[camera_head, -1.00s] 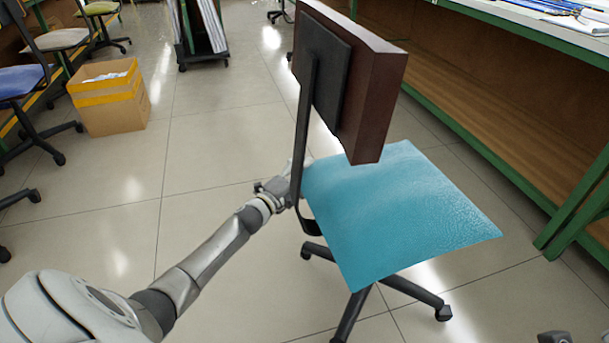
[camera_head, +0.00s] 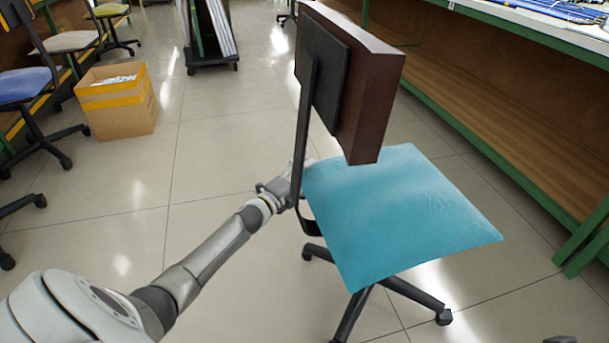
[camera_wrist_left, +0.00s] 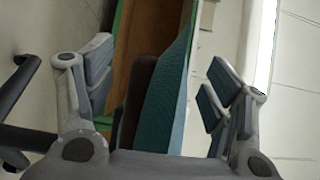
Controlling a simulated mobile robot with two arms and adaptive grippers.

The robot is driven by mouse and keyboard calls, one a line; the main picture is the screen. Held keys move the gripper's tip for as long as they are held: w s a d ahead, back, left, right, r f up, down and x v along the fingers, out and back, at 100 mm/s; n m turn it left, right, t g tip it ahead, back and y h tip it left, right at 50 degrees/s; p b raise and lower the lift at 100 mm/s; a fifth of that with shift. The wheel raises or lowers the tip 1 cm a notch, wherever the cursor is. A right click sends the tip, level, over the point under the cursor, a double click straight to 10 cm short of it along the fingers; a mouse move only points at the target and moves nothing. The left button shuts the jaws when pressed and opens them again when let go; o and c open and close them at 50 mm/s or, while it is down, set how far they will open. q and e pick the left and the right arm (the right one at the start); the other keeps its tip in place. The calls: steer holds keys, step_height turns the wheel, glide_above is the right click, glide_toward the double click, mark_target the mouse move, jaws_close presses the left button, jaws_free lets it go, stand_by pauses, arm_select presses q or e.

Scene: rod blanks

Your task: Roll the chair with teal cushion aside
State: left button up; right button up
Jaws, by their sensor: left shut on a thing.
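The chair with the teal cushion (camera_head: 405,215) stands in the middle of the head view. It has a dark brown backrest (camera_head: 372,100), a black upright (camera_head: 303,130) and a black wheeled base (camera_head: 415,297) on the floor. My left gripper (camera_head: 284,190) is at the upright, low behind the backrest, and is shut on the chair. The upright and backrest partly hide its fingers. In the left wrist view, the fingers (camera_wrist_left: 160,95) stand either side of the teal cushion (camera_wrist_left: 165,100) and brown backrest. A small grey part at the head view's bottom right edge may be my right gripper.
A green-framed bench (camera_head: 490,125) with a wooden lower shelf runs along the right, close to the chair. A cardboard box (camera_head: 118,108), a blue-seated chair (camera_head: 28,85) and other chairs stand at the left. A wheeled rack (camera_head: 212,66) stands behind. Tiled floor between is clear.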

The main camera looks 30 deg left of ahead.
arm_select(q)
steer(key=o, duration=2.2)
steer(key=shift+c, duration=0.2)
steer(key=shift+s, duration=0.1)
steer(key=s+a, duration=0.1)
steer(key=s, duration=1)
steer(key=shift+s, duration=0.4)
steer(key=shift+a+f, duration=0.1)
